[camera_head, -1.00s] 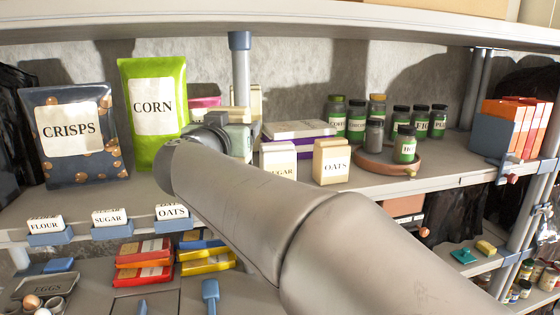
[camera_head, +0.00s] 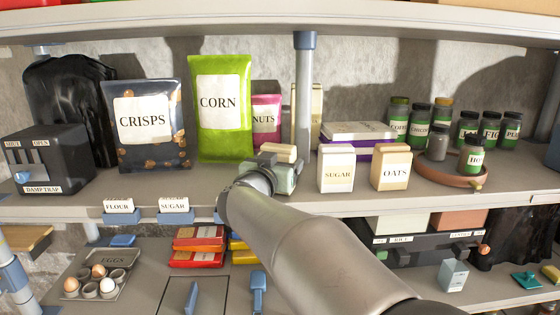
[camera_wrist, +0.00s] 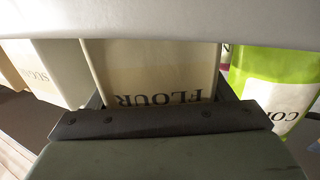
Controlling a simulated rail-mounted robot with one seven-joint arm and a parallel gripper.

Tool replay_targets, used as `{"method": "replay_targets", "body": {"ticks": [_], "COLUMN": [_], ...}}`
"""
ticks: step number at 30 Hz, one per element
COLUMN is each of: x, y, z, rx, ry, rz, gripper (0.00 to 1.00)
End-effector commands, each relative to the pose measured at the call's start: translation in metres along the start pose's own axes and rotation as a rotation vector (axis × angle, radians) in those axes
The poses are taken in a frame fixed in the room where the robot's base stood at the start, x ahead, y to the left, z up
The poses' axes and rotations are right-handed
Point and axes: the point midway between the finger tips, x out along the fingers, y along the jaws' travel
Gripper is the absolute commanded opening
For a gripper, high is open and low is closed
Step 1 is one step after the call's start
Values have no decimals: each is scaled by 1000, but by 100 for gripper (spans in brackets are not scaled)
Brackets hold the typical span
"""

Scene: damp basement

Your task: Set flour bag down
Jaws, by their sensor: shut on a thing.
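My gripper (camera_head: 275,172) is over the middle shelf, in front of the pole and right of the green corn bag. It is shut on the flour bag, a cream bag whose FLOUR lettering appears upside down in the wrist view (camera_wrist: 150,72). In the head view only a cream part of the flour bag (camera_head: 278,152) shows above my gripper. My gripper and arm hide the rest, and I cannot tell whether its base touches the shelf (camera_head: 60,206). A FLOUR label (camera_head: 118,206) stands on the shelf's front edge at left.
The corn bag (camera_head: 222,108) stands close left; the sugar bag (camera_head: 337,168) and oats bag (camera_head: 391,167) stand close right. A pink nuts packet (camera_head: 266,122) and the pole (camera_head: 305,95) are behind. Shelf in front of the crisps (camera_head: 150,125) is clear.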

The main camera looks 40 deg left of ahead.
Motion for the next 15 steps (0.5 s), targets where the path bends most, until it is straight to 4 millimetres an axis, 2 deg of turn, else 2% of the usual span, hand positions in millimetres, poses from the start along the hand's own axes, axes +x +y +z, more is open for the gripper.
{"method": "replay_targets", "body": {"ticks": [5,6,8,9,15], "x": [0,0,0,0,0], "y": [0,0,0,0,0], "z": [2,3,3,3,3], "rx": [1,1,1,1,0], "ry": [1,-1,-1,-1,-1], "rz": [0,0,0,0,0], "gripper": [40,77,94,96,96]}}
